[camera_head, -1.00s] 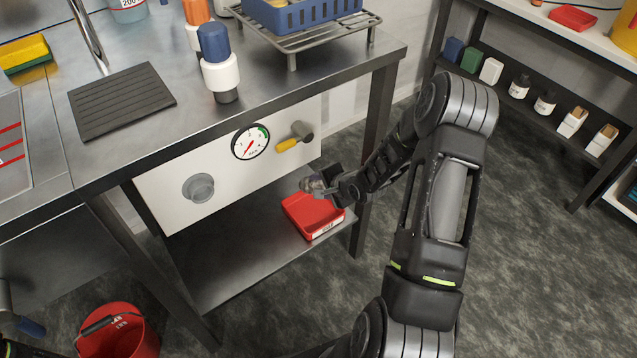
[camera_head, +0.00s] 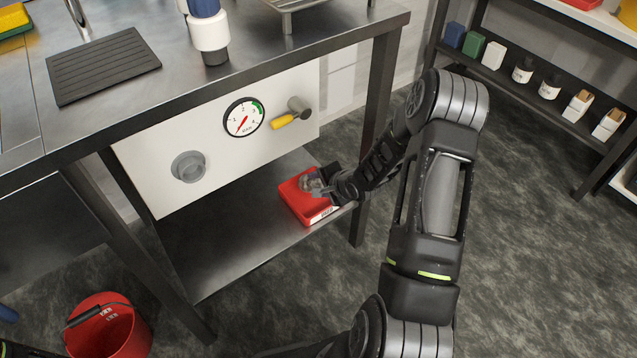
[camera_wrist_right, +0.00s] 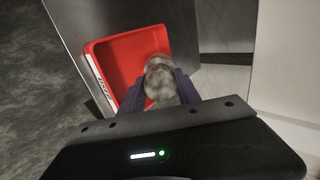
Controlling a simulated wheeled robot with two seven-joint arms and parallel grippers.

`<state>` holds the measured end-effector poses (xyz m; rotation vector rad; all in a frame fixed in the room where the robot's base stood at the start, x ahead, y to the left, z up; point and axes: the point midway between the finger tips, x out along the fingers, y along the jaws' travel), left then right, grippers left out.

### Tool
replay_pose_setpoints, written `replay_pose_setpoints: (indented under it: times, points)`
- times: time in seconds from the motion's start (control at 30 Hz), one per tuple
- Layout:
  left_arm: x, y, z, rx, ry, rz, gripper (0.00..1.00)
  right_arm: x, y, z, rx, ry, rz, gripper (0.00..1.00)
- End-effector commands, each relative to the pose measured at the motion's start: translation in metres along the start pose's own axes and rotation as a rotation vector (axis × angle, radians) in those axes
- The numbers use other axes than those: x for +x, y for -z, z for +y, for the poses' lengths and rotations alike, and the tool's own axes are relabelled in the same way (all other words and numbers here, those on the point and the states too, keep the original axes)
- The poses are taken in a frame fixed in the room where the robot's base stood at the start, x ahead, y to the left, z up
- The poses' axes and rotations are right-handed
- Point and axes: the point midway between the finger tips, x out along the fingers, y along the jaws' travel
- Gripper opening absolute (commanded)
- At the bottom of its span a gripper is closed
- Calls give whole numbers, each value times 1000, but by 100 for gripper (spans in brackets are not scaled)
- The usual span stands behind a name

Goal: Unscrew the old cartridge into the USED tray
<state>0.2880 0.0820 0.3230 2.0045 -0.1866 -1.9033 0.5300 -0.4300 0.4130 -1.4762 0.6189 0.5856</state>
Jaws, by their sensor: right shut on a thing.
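The old cartridge (camera_wrist_right: 161,82) is a mottled grey-brown, rounded piece. My right gripper (camera_wrist_right: 163,92) is shut on it. In the head view the right gripper (camera_head: 326,184) and the cartridge (camera_head: 311,183) are over the red USED tray (camera_head: 292,203), which sits on the lower shelf. The wrist view shows the cartridge above the right part of the tray (camera_wrist_right: 97,52); whether it touches the tray floor I cannot tell. The grey round port (camera_head: 188,167) on the white panel has nothing screwed onto it. My left gripper is out of view.
The panel carries a pressure gauge (camera_head: 244,118) and a yellow-handled valve (camera_head: 290,113). The bench leg (camera_head: 373,150) stands close beside my right forearm. A red bucket (camera_head: 108,330) is on the floor at lower left. The lower shelf (camera_head: 215,235) left of the tray is clear.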

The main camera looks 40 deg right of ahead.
Motion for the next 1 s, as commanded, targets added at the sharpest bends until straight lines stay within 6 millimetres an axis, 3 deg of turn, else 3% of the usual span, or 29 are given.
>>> replay_pose_setpoints:
  times: [1.0]
  points:
    - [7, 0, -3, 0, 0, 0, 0, 8, 0, 8, 0, 1, 0, 0]
